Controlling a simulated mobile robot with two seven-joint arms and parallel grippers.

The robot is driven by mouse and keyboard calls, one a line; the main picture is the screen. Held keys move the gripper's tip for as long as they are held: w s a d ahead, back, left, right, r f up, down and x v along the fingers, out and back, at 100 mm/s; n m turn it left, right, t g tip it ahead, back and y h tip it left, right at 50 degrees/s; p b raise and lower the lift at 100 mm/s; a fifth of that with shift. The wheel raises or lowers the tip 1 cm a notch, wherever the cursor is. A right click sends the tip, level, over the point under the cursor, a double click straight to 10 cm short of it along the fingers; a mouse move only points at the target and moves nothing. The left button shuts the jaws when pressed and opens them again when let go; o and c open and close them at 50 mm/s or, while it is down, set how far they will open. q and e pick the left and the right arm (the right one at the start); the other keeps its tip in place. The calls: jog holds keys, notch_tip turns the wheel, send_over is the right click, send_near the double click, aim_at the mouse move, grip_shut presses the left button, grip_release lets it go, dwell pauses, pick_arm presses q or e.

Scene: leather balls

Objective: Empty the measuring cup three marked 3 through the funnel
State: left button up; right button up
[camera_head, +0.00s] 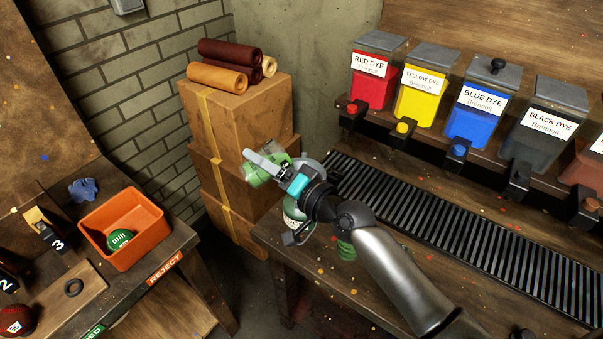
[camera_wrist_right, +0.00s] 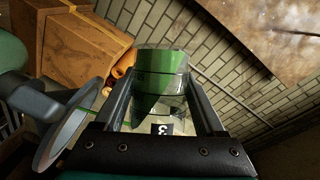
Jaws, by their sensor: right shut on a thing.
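My right gripper (camera_head: 277,172) is shut on a clear measuring cup (camera_head: 262,174) with green dye inside. The cup is strongly tilted and held above the workbench's left end. In the right wrist view the cup (camera_wrist_right: 160,85) sits between the two fingers, with a dark tag marked 3 (camera_wrist_right: 163,129) near the palm. A grey funnel (camera_head: 314,164) shows partly behind the gripper; its wide rim seems to be at the left in the right wrist view (camera_wrist_right: 78,128). A bottle (camera_head: 293,212) stands below the gripper, partly covered by it. I cannot tell whether dye is flowing. My left gripper is out of view.
Dye dispensers (camera_head: 465,108) line the back shelf above a black slatted grate (camera_head: 440,210). Stacked cardboard boxes (camera_head: 245,115) stand behind the cup. An orange bin (camera_head: 150,208) with a green ball is on the left table.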

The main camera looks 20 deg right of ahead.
jog(key=shift+d+r+m+t+b, duration=0.1)
jog(key=shift+r+m+t+b, duration=0.3)
jog(key=shift+m+b, duration=0.45)
dwell(1.7)
jog(key=shift+w+d+r+m+y+b, duration=0.15)
jog(key=shift+d+r+m+y+b, duration=0.35)
jog(key=shift+d+m+b, duration=0.3)
dwell(1.6)
jog(key=shift+d+f+m+t+b, duration=0.1)
jog(key=shift+f+m+t+b, duration=0.15)
jog(key=shift+m+b, duration=0.4)
jog(key=shift+f+m+t+b, duration=0.1)
jog(key=shift+m+t+b, duration=0.25)
jog(key=shift+b, duration=0.45)
dwell(0.7)
jog(key=shift+r, duration=0.1)
dwell(0.5)
